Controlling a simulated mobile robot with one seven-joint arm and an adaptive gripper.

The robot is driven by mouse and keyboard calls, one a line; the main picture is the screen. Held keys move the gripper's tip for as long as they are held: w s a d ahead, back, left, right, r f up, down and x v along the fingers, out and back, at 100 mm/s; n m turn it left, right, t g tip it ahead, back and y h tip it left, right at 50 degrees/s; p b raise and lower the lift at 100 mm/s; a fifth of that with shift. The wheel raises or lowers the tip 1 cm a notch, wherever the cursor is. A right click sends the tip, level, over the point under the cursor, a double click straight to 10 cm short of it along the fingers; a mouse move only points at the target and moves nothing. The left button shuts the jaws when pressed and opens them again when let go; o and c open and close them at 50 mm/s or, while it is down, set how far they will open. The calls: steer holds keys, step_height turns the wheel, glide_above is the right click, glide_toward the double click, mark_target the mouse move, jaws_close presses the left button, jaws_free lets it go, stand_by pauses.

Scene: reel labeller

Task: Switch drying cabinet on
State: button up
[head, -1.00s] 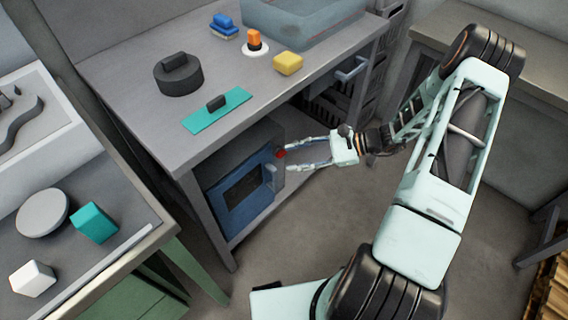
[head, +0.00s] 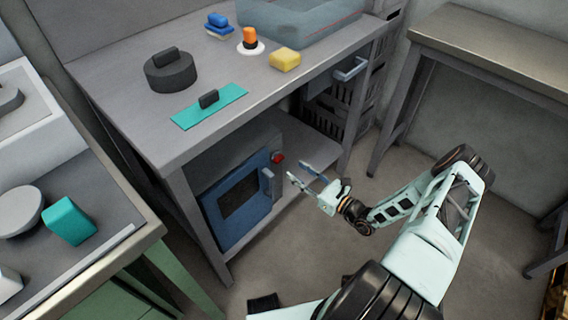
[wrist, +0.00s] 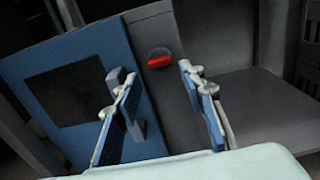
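The drying cabinet (head: 226,215) stands on the low shelf under the grey workbench; its blue door with a dark window looks shut. A grey upright handle (head: 266,182) is at the door's right edge. A red switch (head: 277,158) sits on the grey panel right of the door. In the wrist view the red switch (wrist: 159,62) lies across a dark round base, ahead between my fingers. Whether it is on or off I cannot tell. My gripper (head: 298,172) is open and empty, in front of the cabinet and apart from the switch; its fingers also show in the wrist view (wrist: 154,84).
The workbench top (head: 130,95) holds a dark round weight (head: 171,74), a teal plate with a black grip (head: 210,107), a yellow block (head: 285,59) and other small items. A green-legged side table (head: 100,250) stands left. The floor around my arm is clear.

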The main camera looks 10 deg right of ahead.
mark_target(281, 160)
steer(key=b+x, duration=0.1)
steer(key=x, duration=0.6)
steer(key=c, duration=0.9)
steer(key=shift+m, duration=0.3)
steer(key=shift+d+f+m+b, duration=0.1)
steer(key=shift+m+b, duration=0.65)
steer(key=shift+m, duration=3.55)
steer(key=shift+f+m+b, duration=0.1)
steer(key=shift+m+b, duration=0.6)
steer(key=shift+m, duration=3.6)
